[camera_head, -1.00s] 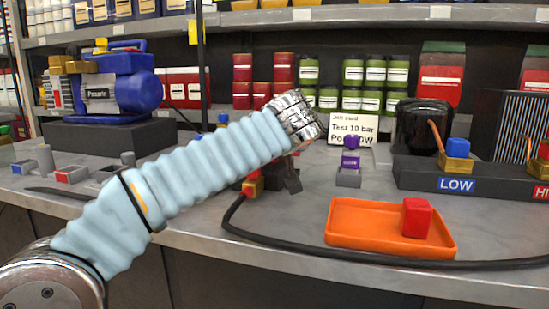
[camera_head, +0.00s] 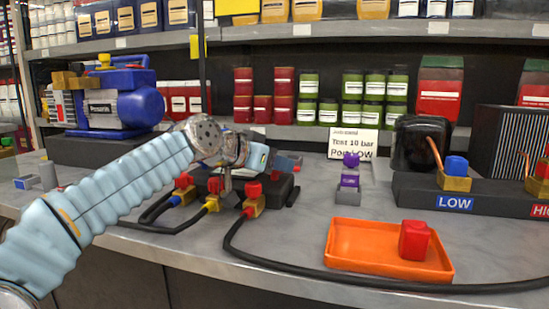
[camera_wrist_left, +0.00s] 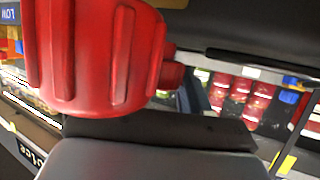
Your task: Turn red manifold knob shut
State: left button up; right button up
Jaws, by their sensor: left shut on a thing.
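The dark manifold (camera_head: 270,188) stands on the bench in the head view, with red-capped brass fittings and black hoses along its front. My left arm comes in from the left, and its gripper (camera_head: 262,158) is at the top of the manifold. In the left wrist view a ribbed red knob (camera_wrist_left: 97,55) fills the upper left, very close to the camera. My left gripper is shut on this red knob. In the head view the wrist and gripper mostly hide the knob, and its turn angle cannot be read. My right gripper is not in view.
An orange tray (camera_head: 345,262) with a red block (camera_head: 414,240) lies at front right, with a black hose passing it. A purple fitting (camera_head: 349,181) and a test card (camera_head: 353,142) stand right of the manifold. The LOW block (camera_head: 415,188) is farther right. A blue pump (camera_head: 135,102) stands at left.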

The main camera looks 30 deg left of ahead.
pick_arm(q)
jog(key=shift+m+h, duration=0.5)
jog(key=shift+h, duration=0.1)
jog(key=shift+g, duration=0.3)
jog(key=o, duration=1)
jog(key=shift+c, duration=0.2)
jog(key=shift+s, duration=0.1)
jog(key=v, duration=1.3)
jog(key=shift+s+a+p, duration=0.25)
jog(key=shift+s+p, duration=0.05)
